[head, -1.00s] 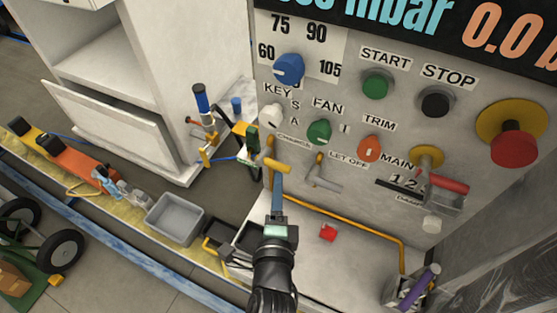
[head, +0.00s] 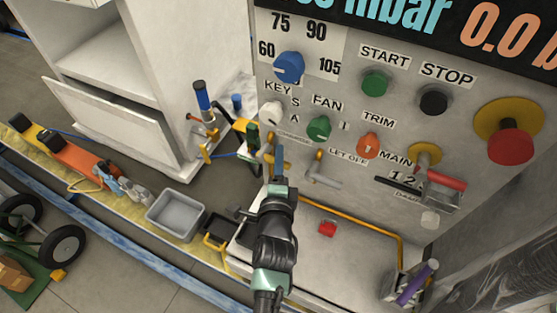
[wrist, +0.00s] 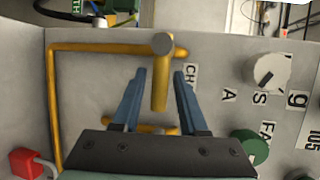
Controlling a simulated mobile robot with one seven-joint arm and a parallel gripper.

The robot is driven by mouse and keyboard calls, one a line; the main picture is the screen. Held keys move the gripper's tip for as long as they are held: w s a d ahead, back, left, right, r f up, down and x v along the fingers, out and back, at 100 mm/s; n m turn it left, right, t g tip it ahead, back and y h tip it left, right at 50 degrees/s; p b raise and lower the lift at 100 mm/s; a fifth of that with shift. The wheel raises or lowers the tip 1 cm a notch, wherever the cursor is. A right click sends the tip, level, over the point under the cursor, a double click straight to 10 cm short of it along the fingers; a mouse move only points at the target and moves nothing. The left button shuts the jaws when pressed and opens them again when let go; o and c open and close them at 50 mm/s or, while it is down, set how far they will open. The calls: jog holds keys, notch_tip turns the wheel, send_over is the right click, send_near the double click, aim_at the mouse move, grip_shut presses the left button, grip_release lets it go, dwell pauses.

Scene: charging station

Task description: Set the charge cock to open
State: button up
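The charge cock (wrist: 160,88) is a yellow bar handle with a round grey end, on the grey panel beside the CHARGE label. In the wrist view its bar stands across the yellow pipe, towards the FAN and LET OFF side. My gripper (wrist: 160,74) is open, one blue finger on each side of the bar, with visible gaps and no clear contact. In the head view the charge cock (head: 268,152) is mostly hidden behind my gripper (head: 278,158), left of the LET OFF cock (head: 323,178).
The key knob (head: 271,114), green fan knob (head: 319,128) and orange trim knob (head: 367,146) sit close above. A yellow pipe (wrist: 95,47) runs along the panel. A grey bin (head: 175,215) stands left.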

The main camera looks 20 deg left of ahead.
grip_shut()
dwell(1.2)
